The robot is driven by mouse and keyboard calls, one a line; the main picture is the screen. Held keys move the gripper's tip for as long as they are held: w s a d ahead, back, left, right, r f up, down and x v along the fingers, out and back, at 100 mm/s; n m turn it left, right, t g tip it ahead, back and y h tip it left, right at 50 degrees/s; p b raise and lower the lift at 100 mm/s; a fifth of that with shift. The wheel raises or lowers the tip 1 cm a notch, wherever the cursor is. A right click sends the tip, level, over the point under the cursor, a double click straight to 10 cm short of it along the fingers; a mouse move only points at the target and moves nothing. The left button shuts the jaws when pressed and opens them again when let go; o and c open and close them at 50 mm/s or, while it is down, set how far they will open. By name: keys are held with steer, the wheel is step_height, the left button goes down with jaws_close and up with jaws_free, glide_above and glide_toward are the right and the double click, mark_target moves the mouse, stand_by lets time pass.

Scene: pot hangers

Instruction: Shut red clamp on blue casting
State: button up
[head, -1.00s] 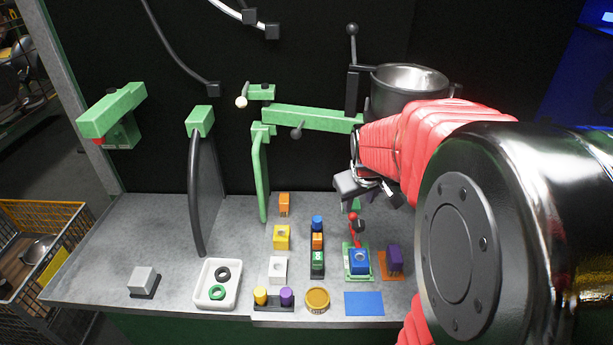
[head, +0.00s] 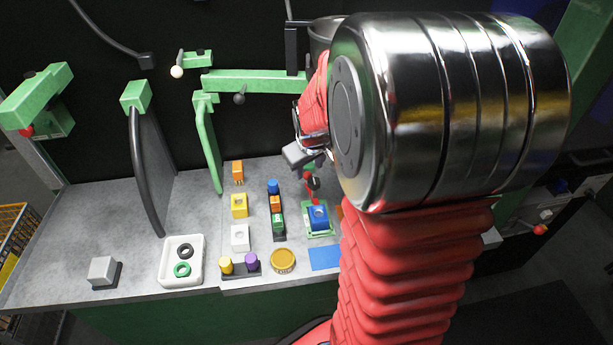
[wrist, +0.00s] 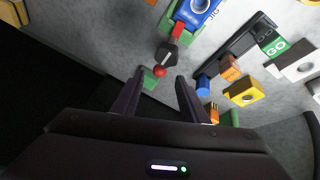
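The blue casting (head: 318,218) sits on a green base on the bench; it also shows at the top of the wrist view (wrist: 196,10). The red clamp (head: 310,176) stands just behind the casting with its lever raised, not lying over the casting. In the wrist view the clamp shows a red arm, a dark middle and a red ball tip (wrist: 160,71). My gripper (wrist: 157,82) is open and empty, its two fingers appearing on either side of the ball; the gap in depth is unclear.
Left of the casting are a green GO block (head: 278,222), yellow block (head: 239,206), white block (head: 240,237) and round tin (head: 283,260). A blue mat (head: 324,258) lies in front. A green beam (head: 255,81) and pot (head: 322,33) are behind. My arm covers the right side.

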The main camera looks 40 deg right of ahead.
mark_target(311, 174)
steer(key=shift+x, duration=4)
steer(key=shift+w+r, duration=0.1)
jaws_close()
steer(key=shift+s+d+m+h, duration=0.2)
steer(key=shift+d+m+h, duration=0.15)
steer(key=shift+m, duration=0.55)
jaws_free()
